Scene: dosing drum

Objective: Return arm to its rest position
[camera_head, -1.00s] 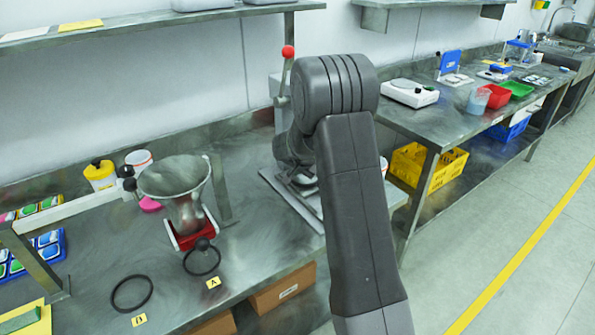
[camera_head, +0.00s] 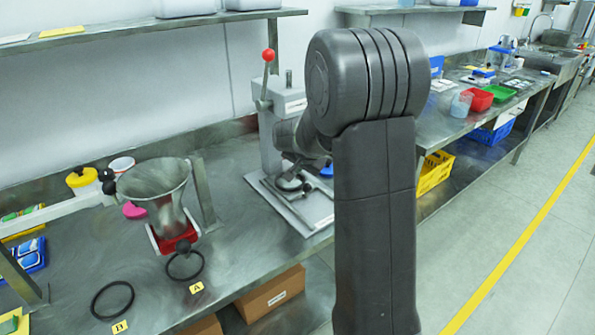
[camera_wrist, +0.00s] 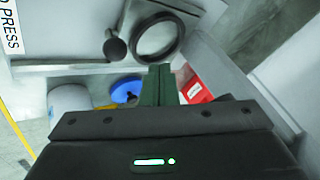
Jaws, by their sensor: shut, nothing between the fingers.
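My gripper (camera_wrist: 158,84) shows in the wrist view with its green fingers together and nothing between them. In the head view my dark grey arm rises from the bottom and bends toward the bench, and the gripper itself is hidden behind it. A press (camera_head: 279,125) with a red-knobbed lever stands on the bench just left of and behind the arm. In the wrist view a round ring-shaped part (camera_wrist: 157,38) and a dark knob lie beyond the fingers. A blue round lid (camera_wrist: 126,90) and a red box (camera_wrist: 197,88) lie near the fingertips.
A metal hopper (camera_head: 154,187) stands on a red base (camera_head: 173,238) at the left. Black rings lie by yellow tags A (camera_head: 196,288) and B (camera_head: 120,326). A second bench (camera_head: 455,125) holds red and green trays. Open floor (camera_head: 520,215) lies at the right.

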